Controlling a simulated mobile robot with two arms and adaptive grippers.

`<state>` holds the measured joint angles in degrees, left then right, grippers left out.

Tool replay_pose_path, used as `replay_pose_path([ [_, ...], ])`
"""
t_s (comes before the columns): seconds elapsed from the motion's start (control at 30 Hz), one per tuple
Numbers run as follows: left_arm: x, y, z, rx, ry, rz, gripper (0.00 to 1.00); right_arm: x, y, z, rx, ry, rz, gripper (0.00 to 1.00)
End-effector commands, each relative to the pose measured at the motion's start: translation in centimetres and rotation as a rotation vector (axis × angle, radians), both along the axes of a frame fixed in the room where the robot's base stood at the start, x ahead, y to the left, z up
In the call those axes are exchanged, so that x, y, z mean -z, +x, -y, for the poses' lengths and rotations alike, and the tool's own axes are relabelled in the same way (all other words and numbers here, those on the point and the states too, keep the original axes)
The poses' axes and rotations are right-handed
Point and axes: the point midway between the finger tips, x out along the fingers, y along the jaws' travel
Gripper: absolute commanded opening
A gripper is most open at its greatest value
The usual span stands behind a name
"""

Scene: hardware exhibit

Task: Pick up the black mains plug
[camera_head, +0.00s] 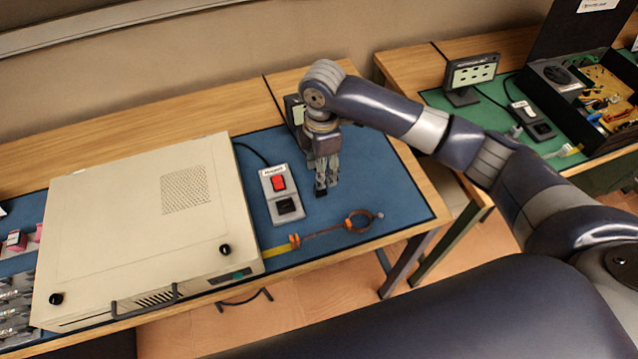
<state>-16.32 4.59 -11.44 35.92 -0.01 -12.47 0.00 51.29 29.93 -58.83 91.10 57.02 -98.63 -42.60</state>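My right gripper (326,187) points down over the blue mat (402,196), to the right of a grey switch box (271,189). The box has a red rocker switch (279,183) and a black socket (287,207). A small black block shows at the gripper's fingertips; I cannot tell whether it is the black mains plug or a finger pad. No other plug shows clearly on the blue mat. The fingers are close together, and what is between them is too small to tell. My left gripper is out of view.
A large beige case (110,230) fills the bench's left part. A small display (293,110) stands partly hidden behind my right gripper. A brown cord with an orange loop (358,221) lies near the front edge. A second bench at right has a green mat, display (471,73) and open black case.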

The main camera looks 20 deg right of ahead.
Motion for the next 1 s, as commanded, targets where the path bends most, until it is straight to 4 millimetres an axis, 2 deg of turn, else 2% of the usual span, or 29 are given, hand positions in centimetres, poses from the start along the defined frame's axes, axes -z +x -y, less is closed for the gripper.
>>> replay_pose_path([
  [0.13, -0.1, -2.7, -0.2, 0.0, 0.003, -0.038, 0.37, 1.7, 0.0, -0.1, 0.001, 0.001, 0.001, 0.42],
  [0.27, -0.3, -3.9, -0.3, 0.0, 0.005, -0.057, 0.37, 2.6, 0.0, -0.1, 0.0, 0.001, 0.0, 0.42],
  [0.37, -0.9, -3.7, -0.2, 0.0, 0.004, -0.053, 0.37, 3.8, -0.1, -0.2, 0.001, 0.0, -0.001, 0.42],
  [0.6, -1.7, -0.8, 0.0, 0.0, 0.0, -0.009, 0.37, 7.0, 0.0, -0.3, 0.001, 0.0, 0.002, 0.42],
  [0.7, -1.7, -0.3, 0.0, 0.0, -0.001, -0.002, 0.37, 7.4, 0.0, -0.3, 0.001, -0.001, 0.003, 0.42],
  [0.87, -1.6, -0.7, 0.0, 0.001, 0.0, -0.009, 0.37, 7.4, 0.0, -0.3, 0.001, 0.0, 0.003, 0.42],
  [1.0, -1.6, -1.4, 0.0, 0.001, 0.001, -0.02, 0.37, 7.4, 0.0, -0.3, 0.001, 0.0, 0.004, 0.12],
])
